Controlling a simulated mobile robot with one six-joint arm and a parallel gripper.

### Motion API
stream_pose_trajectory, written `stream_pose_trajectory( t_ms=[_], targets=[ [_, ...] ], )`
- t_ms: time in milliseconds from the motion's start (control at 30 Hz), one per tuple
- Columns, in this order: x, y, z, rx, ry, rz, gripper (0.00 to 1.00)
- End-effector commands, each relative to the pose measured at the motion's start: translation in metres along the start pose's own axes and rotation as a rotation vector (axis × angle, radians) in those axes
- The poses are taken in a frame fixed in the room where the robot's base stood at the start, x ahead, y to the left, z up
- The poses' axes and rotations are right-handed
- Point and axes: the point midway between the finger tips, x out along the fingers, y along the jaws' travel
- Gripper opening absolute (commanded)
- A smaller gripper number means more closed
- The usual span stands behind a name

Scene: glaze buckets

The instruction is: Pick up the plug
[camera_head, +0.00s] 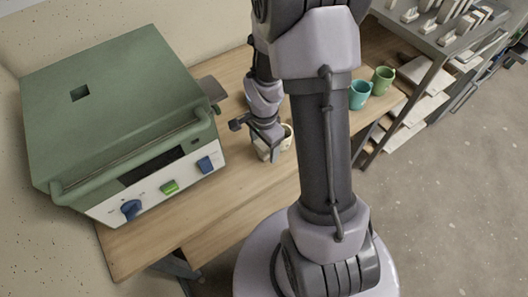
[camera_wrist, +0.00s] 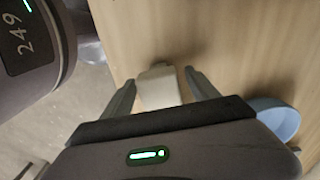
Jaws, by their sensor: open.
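A small pale cream block, which looks like the plug (camera_wrist: 158,88), shows in the wrist view on or just above the wooden table. My gripper (camera_wrist: 160,77) has its two fingers apart, one on each side of this block. Small gaps seem to show between block and fingers; I cannot tell if either touches. In the head view my gripper (camera_head: 265,151) is low over the table, right of the green kiln-like box. The plug is not clearly visible there, as the gripper and arm cover that spot.
A round blue vessel (camera_wrist: 276,118) is close to the gripper's right in the wrist view. In the head view, a cream cup (camera_head: 287,136) is beside the gripper. The green box (camera_head: 110,100) stands left. Teal (camera_head: 360,95) and green (camera_head: 383,79) mugs stand behind my arm. The front table is clear.

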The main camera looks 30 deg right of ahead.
Motion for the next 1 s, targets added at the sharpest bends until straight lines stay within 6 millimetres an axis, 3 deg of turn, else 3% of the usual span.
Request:
stream_pose_trajectory(
  t_ms=[67,433,733,1000],
  targets=[
    [-0.002,0.000,0.000,0.000,0.000,-0.001,0.69],
    [-0.002,0.000,0.000,0.000,0.000,0.000,0.00],
    [-0.006,-0.001,-0.001,0.000,0.000,0.000,0.00],
    [-0.040,-0.008,-0.009,-0.007,0.000,0.000,0.00]
  ],
)
